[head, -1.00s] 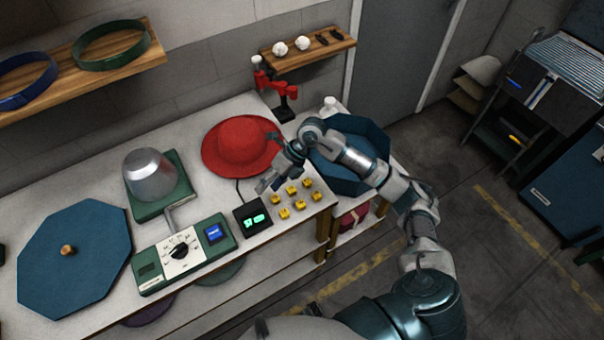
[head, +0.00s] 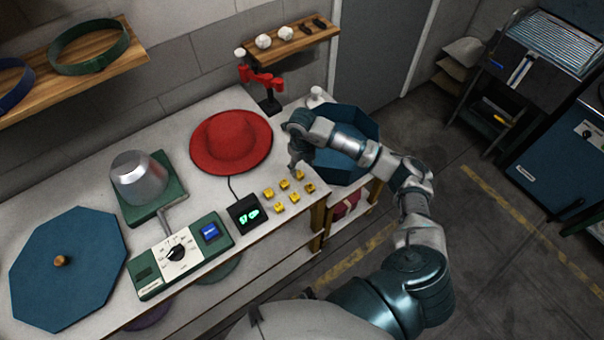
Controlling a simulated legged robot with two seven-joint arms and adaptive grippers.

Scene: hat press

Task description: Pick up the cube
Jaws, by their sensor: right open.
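Several small yellow cubes (head: 294,197) sit in two rows on the right end of the pale workbench (head: 208,190). My right gripper (head: 296,167) points down over the back right cube (head: 299,176) of the group. It is open, and its fingertips are close to that cube. I cannot tell whether they touch it. My left gripper is not in view.
A red hat (head: 231,142) lies behind the cubes. A small black display box (head: 245,214) and a green control panel (head: 180,254) stand left of them. A blue octagonal tub (head: 358,130) stands beyond the bench's right end.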

